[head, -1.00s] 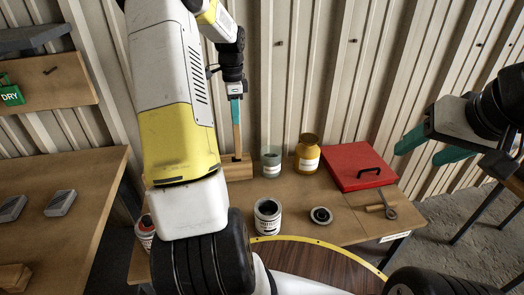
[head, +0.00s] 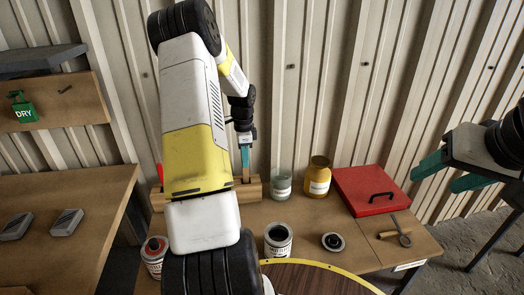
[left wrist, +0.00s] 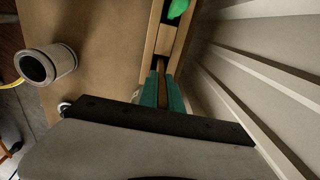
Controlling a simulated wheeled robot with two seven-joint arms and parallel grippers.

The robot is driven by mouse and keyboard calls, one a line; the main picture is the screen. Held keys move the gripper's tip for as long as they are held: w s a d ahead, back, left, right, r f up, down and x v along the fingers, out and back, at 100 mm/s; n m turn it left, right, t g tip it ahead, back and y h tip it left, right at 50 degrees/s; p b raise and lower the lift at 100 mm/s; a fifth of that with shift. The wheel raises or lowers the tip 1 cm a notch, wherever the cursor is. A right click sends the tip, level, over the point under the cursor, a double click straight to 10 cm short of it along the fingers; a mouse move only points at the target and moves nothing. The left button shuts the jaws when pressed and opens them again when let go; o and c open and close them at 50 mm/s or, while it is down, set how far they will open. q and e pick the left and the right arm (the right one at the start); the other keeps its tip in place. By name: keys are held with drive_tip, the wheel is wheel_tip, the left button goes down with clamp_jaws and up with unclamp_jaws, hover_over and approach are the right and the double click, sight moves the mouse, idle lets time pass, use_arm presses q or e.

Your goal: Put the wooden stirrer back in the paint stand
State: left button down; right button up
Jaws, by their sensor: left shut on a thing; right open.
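My left gripper (head: 244,158) is shut on the wooden stirrer (head: 246,175) and holds it upright over the right end of the wooden paint stand (head: 251,192). Only a short length of stirrer shows between the fingertips and the stand's top, so its lower end appears to be inside the stand. In the left wrist view the teal fingers (left wrist: 161,92) are closed over the stand (left wrist: 151,42), with the stirrer barely visible between them. My left arm hides the stand's middle. My right gripper (head: 434,177) is open and empty at the right, away from the table.
A glass jar (head: 281,184) and a yellow jar (head: 318,178) stand right of the stand. A red case (head: 366,188) lies beyond them. The corrugated wall (head: 300,90) is close behind.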

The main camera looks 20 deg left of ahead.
use_arm(q)
drive_tip(key=c, duration=1.5)
unclamp_jaws()
drive_tip(key=shift+c, duration=0.2)
wheel_tip(320, 180, up, 12)
drive_tip(key=shift+f, duration=0.1)
drive_tip(key=s+d+r+n+t, duration=0.2)
drive_tip(key=s+d+r, duration=0.3)
drive_tip(key=d+r, duration=0.35)
drive_tip(key=s+d+r+n+t+h, duration=0.1)
drive_tip(key=s+d+r+n+t, duration=0.1)
drive_tip(key=s+d, duration=0.4)
drive_tip(key=s+d+r+n+t+h, duration=0.1)
drive_tip(key=s+d+r+n, duration=0.3)
drive_tip(key=s, duration=1)
drive_tip(key=d+n+t, duration=0.1)
drive_tip(key=d+n, duration=0.2)
drive_tip(key=shift+s, duration=0.35)
